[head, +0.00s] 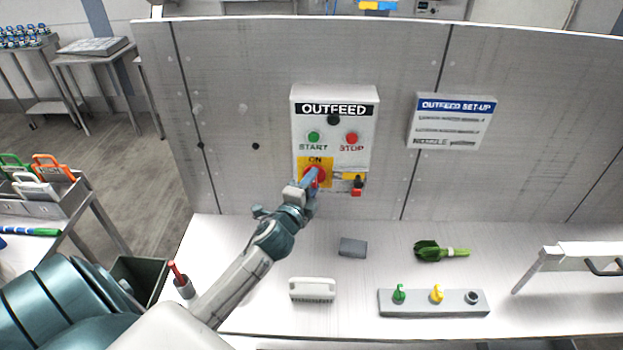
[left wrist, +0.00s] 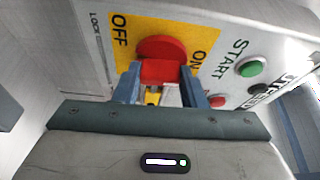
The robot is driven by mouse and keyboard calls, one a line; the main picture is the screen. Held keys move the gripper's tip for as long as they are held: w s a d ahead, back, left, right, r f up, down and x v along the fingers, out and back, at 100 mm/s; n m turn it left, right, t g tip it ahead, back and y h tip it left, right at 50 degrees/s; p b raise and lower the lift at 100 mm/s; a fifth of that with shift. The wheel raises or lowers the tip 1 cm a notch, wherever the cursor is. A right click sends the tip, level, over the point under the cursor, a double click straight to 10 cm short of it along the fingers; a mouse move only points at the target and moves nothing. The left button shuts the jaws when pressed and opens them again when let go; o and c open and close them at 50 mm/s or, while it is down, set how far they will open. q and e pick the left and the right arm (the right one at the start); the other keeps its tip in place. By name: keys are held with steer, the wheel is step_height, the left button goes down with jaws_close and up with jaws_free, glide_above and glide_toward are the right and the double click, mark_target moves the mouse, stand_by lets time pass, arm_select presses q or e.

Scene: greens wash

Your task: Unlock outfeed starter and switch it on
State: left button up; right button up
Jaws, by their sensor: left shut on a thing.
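The outfeed starter (head: 364,110) is a pale box on the upright panel, with a green START button (head: 314,138) and a red STOP button (head: 351,138). Its red rotary knob (left wrist: 162,48) sits on a yellow plate (left wrist: 117,50) marked OFF and ON. My left gripper (head: 310,179) is shut on this knob; the left wrist view shows its blue fingers (left wrist: 160,84) on either side. They partly hide the knob in the head view, and I cannot tell its exact setting. A small red padlock (head: 356,188) is at the box's lower right, beside the knob. My right gripper is not in view.
A grey rack (head: 420,309) on the bench holds a green and a yellow piece. A grey block (head: 352,248), a white brush-like item (head: 312,290) and a green bundle (head: 430,251) lie nearby. A dark bin (head: 140,277) stands left. A set-up sign (head: 451,122) hangs right.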

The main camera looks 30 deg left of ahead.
arm_select(q)
steer(key=shift+f+m, duration=0.1)
steer(key=shift+m, duration=0.3)
steer(key=o, duration=1)
steer(key=shift+s, duration=0.15)
steer(key=shift+s+d+f, duration=0.1)
steer(key=shift+s, duration=0.25)
steer(key=s+b, duration=0.1)
steer(key=s, duration=0.2)
steer(key=s+d+b, duration=0.1)
steer(key=s+b, duration=0.1)
steer(key=s, duration=0.1)
steer(key=s+b, duration=0.2)
steer(key=s, duration=0.1)
steer(key=shift+s+d+r, duration=0.2)
steer(key=shift+s+d, duration=0.15)
steer(key=shift+s, duration=0.05)
